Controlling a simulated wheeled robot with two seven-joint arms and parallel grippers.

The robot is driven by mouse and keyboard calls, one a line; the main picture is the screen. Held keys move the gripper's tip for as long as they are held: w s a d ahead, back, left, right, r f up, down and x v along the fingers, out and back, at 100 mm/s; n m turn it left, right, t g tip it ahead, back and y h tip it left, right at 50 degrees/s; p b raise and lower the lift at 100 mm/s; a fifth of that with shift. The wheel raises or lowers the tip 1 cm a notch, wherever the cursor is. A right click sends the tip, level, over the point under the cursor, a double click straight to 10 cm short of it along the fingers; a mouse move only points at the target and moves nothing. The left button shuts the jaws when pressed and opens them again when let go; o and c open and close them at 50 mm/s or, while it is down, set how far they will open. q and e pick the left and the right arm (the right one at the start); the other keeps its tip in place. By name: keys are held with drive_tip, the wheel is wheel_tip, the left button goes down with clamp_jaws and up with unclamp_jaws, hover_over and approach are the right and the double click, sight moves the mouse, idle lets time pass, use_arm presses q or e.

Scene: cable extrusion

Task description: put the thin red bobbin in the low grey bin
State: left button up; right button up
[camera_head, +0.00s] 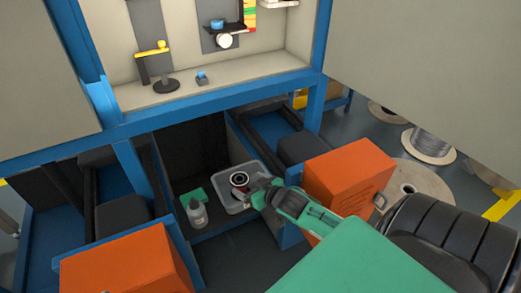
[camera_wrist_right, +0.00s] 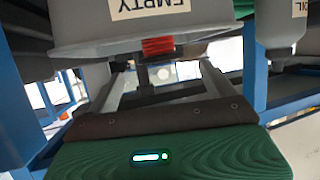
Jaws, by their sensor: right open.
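The low grey bin (camera_head: 229,208) stands on the dark lower shelf in the head view. In the right wrist view the grey bin (camera_wrist_right: 100,30) shows upside down, with an "EMPTY" label. A round dark bobbin end with a pale ring (camera_head: 239,179) shows within the bin's outline, with a little red below it. The red bobbin winding (camera_wrist_right: 158,47) shows at the bin's rim in the wrist view. My right gripper (camera_head: 252,189) is at the bin, close to the bobbin. Its fingers (camera_wrist_right: 160,80) are apart, with nothing clearly between them. My left gripper is out of view.
A white bottle (camera_head: 197,213) and a green block (camera_head: 193,197) are left of the bin. An orange box (camera_head: 348,175) stands right of it, close to my right arm. Blue frame posts and a beam (camera_head: 215,110) border the opening. Wire spools (camera_head: 428,146) stand on the floor.

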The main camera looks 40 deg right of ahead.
drive_tip(key=p+v, duration=0.1)
drive_tip(key=v, duration=0.4)
drive_tip(key=s+a+n+y, duration=0.1)
drive_tip(key=s+a+y, duration=0.15)
drive_tip(key=a, duration=0.45)
drive_tip(key=s+a+n+y, duration=0.1)
drive_tip(key=s+a, duration=0.3)
drive_tip(key=a, duration=0.4)
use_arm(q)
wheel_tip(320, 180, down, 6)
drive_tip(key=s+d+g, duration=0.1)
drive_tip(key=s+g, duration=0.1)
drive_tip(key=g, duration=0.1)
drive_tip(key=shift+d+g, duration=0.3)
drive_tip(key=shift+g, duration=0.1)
use_arm(e)
drive_tip(key=s+a+r+t+y, duration=0.1)
drive_tip(key=s+a+r, duration=0.2)
drive_tip(key=a, duration=0.3)
drive_tip(key=s+a+r+y, duration=0.2)
drive_tip(key=s+a+r, duration=0.1)
drive_tip(key=a+r, duration=0.2)
drive_tip(key=a, duration=0.2)
drive_tip(key=shift+a+t, duration=0.3)
drive_tip(key=shift+t, duration=0.1)
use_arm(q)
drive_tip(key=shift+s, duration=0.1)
